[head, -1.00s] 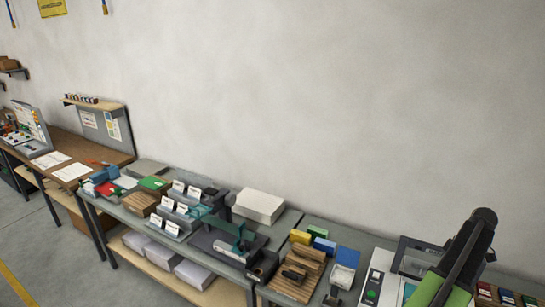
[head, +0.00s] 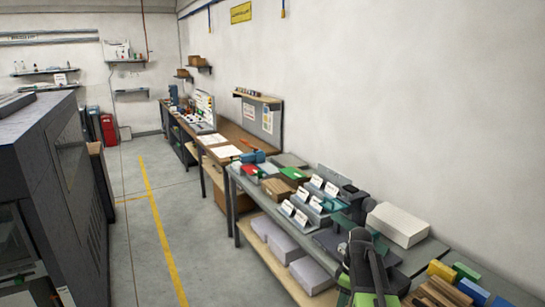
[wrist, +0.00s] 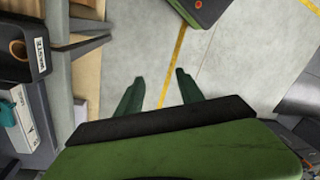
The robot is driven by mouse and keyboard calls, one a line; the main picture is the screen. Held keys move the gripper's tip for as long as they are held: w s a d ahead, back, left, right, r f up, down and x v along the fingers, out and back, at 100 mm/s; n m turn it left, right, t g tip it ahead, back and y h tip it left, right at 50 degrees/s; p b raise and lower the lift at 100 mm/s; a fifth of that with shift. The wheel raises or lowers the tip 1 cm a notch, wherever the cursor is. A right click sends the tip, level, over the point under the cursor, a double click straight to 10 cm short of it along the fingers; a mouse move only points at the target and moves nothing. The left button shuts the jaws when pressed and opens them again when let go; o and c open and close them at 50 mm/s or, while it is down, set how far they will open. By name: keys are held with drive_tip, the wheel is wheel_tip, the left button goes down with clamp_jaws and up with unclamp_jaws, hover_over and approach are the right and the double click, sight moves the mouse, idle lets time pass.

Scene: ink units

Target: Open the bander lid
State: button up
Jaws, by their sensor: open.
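I see no part in the current head view that I can clearly tell as the bander lid. My gripper (wrist: 158,75) is open and empty in the wrist view, its two dark green fingers spread above the bare floor. In the head view my black and green arm stands at the bottom, in front of the bench, and hides part of it; the fingertips cannot be made out there. A teal-armed device (head: 350,217) stands on the bench just behind my arm. A teal part (wrist: 7,113) also shows at the wrist view's left edge.
The grey bench (head: 405,262) holds label stands (head: 300,218), a white paper stack (head: 397,225) and coloured blocks (head: 465,272). A large dark machine (head: 50,190) stands at the left. The floor (head: 185,220) between is clear. In the wrist view, a labelled dark holder (wrist: 38,55) is at upper left.

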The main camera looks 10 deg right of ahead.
drive_tip(key=s+a+f+m+t+h+b, duration=0.1)
drive_tip(key=s+a+f+m, duration=0.3)
drive_tip(key=a+m, duration=0.6)
drive_tip(key=s+a+b, duration=0.1)
drive_tip(key=a, duration=0.2)
drive_tip(key=shift+h, duration=0.3)
